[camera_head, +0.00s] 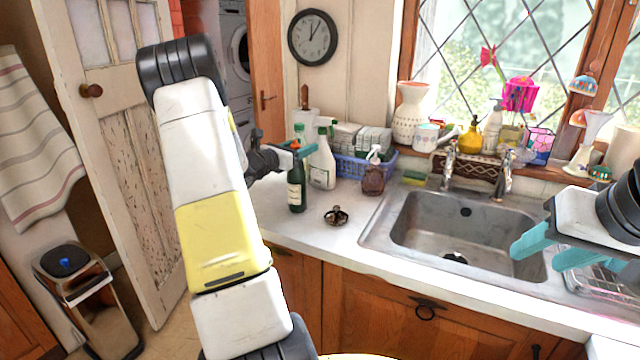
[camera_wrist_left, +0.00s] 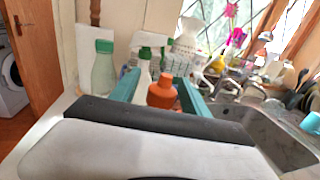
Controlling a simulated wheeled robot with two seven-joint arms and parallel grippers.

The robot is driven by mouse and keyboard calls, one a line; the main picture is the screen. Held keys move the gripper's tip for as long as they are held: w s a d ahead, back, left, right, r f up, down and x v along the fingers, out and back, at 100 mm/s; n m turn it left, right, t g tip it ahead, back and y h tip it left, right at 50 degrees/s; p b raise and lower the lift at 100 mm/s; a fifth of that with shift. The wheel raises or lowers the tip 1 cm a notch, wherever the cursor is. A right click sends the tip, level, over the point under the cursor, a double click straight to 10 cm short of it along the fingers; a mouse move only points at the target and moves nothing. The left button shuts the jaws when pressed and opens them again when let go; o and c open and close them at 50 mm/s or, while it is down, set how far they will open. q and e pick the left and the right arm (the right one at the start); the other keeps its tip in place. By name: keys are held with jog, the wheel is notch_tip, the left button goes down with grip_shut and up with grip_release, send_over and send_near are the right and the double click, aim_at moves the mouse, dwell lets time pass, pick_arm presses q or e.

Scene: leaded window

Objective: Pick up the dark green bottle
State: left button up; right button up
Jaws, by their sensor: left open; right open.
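The dark green bottle (camera_head: 297,192) stands upright on the worktop, left of the sink. Its orange top also shows in the left wrist view (camera_wrist_left: 162,92), between the two teal fingers. My left gripper (camera_head: 296,148) is open at the height of the bottle's top, with a finger on either side. I cannot tell whether the fingers touch it. In the left wrist view the gripper (camera_wrist_left: 162,86) hides the lower part of the bottle. My right gripper (camera_head: 543,250) is open and empty over the right side of the sink.
White bottles (camera_head: 322,165) stand close behind the green bottle. A blue basket (camera_head: 350,166) and a brown soap dispenser (camera_head: 374,176) are to its right. A small dark metal object (camera_head: 337,215) lies in front. The sink (camera_head: 440,225) is empty; the front worktop is mostly clear.

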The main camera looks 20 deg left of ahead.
pick_arm(q)
grip_shut()
jog(key=shift+r, duration=0.1)
jog(key=shift+r, duration=0.15)
